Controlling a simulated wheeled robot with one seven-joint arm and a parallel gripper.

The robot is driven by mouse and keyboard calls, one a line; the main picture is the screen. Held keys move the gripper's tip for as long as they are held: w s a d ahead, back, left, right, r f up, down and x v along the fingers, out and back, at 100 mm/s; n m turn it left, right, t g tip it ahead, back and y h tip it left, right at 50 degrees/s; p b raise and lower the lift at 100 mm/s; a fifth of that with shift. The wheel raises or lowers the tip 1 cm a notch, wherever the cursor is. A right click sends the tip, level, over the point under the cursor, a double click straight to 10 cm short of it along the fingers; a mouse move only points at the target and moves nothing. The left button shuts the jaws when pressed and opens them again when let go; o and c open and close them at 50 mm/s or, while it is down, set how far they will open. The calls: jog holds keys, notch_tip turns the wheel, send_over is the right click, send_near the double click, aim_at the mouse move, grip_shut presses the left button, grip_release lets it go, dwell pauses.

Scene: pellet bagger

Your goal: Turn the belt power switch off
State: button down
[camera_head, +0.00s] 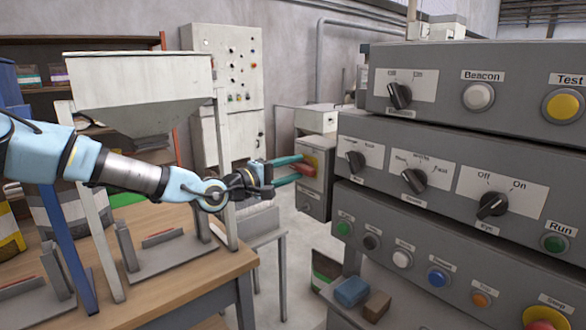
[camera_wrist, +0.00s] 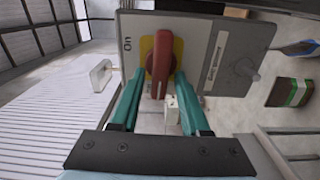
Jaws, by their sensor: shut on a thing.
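The belt power switch is a red handle (camera_wrist: 160,66) on a yellow plate (camera_wrist: 147,50), set on a grey box labelled Belt Power (camera_wrist: 200,40). In the head view the box (camera_head: 315,196) stands past the table, left of the big panel. My gripper (camera_head: 298,168) reaches it from the left. Its two green fingers lie on either side of the red handle and are shut on it. The word On shows beside the plate in the wrist view; I cannot make out an Off mark. The handle stands nearly upright in the wrist view, slightly tilted.
A large grey control panel (camera_head: 440,135) with knobs and buttons fills the right. A pale cabinet (camera_head: 225,100) is behind. Blue (camera_head: 351,291) and brown (camera_head: 376,306) blocks lie below the panel.

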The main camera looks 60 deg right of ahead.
jog(key=shift+n, duration=0.3)
jog(key=c, duration=0.7)
grip_release()
jog(key=b+v, duration=0.3)
jog(key=v, duration=0.7)
jog(key=shift+w+a+b, duration=0.1)
jog(key=shift+a+b, duration=0.2)
jog(key=shift+a, duration=0.1)
